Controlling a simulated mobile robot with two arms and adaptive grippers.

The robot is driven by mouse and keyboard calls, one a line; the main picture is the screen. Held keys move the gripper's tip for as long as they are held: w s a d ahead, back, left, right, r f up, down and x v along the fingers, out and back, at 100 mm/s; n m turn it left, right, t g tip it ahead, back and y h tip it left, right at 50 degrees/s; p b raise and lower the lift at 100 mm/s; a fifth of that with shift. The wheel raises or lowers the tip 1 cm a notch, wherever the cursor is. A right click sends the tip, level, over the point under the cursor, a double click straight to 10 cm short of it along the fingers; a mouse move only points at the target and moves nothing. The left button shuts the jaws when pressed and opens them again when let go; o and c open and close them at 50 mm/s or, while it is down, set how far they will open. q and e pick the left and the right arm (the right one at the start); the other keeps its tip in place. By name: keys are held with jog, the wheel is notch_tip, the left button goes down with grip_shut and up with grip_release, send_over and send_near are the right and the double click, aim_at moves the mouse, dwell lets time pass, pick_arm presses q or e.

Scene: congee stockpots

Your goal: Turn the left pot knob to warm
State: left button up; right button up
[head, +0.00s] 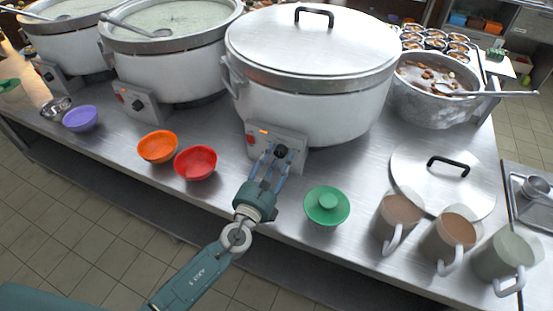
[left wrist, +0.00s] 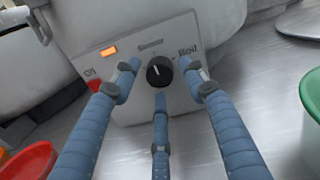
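Three white pots stand in a row: a far left pot (head: 75,42) and a middle pot (head: 168,70), both open with pale congee and a ladle, and a lidded pot (head: 312,108) at the right. My left gripper (head: 275,157) is at the lidded pot's control panel. In the left wrist view its three fingers (left wrist: 160,85) are spread around the black knob (left wrist: 159,71), with gaps visible; contact is unclear. The knob's white mark points roughly up on the panel (left wrist: 135,110). "Boil" is printed at its right, and an orange lamp (left wrist: 108,50) is lit. My right gripper is out of view.
Several mugs and a loose lid (head: 443,180) fill the right side. A metal pot (head: 430,103) stands behind them.

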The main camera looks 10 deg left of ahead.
pick_arm(q)
jog(key=c, duration=0.8)
jog(key=shift+c, duration=0.2)
jog(key=shift+n, duration=0.4)
jog(key=shift+n+b, duration=0.55)
jog(key=shift+n, duration=0.45)
jog(key=n, duration=0.3)
jog(key=shift+b, duration=0.35)
jog(key=n, duration=0.4)
jog(key=shift+n+g, duration=0.4)
jog(key=shift+n, duration=1.4)
